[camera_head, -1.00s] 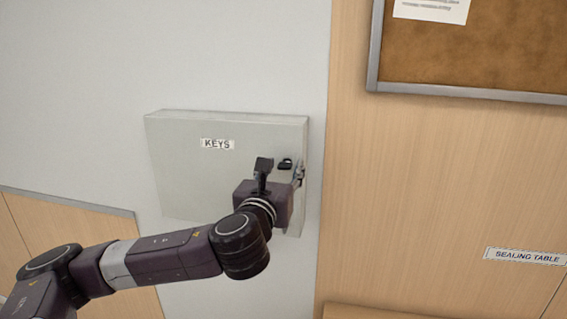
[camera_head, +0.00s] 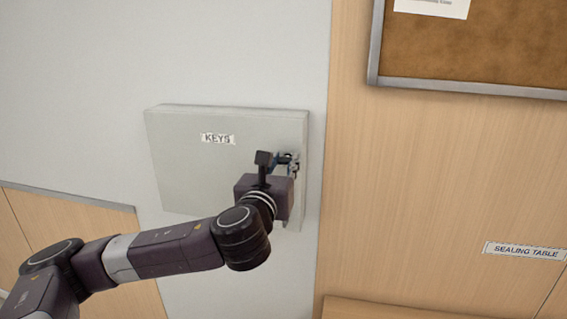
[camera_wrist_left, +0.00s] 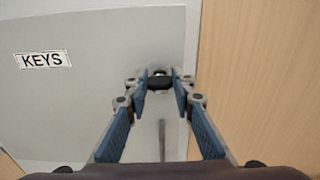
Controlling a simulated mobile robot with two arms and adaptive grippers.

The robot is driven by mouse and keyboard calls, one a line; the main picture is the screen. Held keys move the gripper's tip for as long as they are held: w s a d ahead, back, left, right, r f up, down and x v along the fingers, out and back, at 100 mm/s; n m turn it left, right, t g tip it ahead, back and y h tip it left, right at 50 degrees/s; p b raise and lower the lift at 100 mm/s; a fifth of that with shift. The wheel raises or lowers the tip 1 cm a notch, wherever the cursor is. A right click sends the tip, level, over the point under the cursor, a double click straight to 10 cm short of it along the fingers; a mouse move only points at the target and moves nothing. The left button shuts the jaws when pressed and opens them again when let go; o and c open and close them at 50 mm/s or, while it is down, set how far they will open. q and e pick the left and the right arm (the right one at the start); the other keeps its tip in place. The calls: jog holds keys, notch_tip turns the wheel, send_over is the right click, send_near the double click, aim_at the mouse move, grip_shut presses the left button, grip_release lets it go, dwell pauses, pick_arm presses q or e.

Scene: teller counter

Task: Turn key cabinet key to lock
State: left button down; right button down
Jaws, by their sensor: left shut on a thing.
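The key cabinet (camera_head: 195,175) is a pale grey box on the wall with a "KEYS" label (camera_head: 218,139); its door looks shut. In the left wrist view the cabinet front (camera_wrist_left: 90,100) fills the left and middle. The dark key head (camera_wrist_left: 159,83) sits at the lock near the cabinet's right edge. My left gripper (camera_wrist_left: 161,88) is shut on the key, a blue finger on each side of it. In the head view my left gripper (camera_head: 284,164) is at the cabinet's right side, and the wrist partly hides the key. My right gripper is not in view.
A wood panel (camera_head: 420,180) lies to the right of the cabinet, with a corkboard (camera_head: 470,50) above and a "SEALING TABLE" sign (camera_head: 523,251). A wooden ledge (camera_head: 360,311) shows at the bottom. The wall left of the cabinet is clear.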

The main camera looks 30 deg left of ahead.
pick_arm(q)
jog(key=n, duration=0.8)
jog(key=shift+a+f+n+b, duration=0.1)
jog(key=shift+n+b, duration=0.2)
jog(key=n, duration=0.4)
jog(key=shift+n, duration=0.3)
jog(key=n, duration=0.4)
jog(key=shift+a, duration=0.1)
jog(key=shift+s+f+n, duration=0.1)
jog(key=shift+n, duration=0.3)
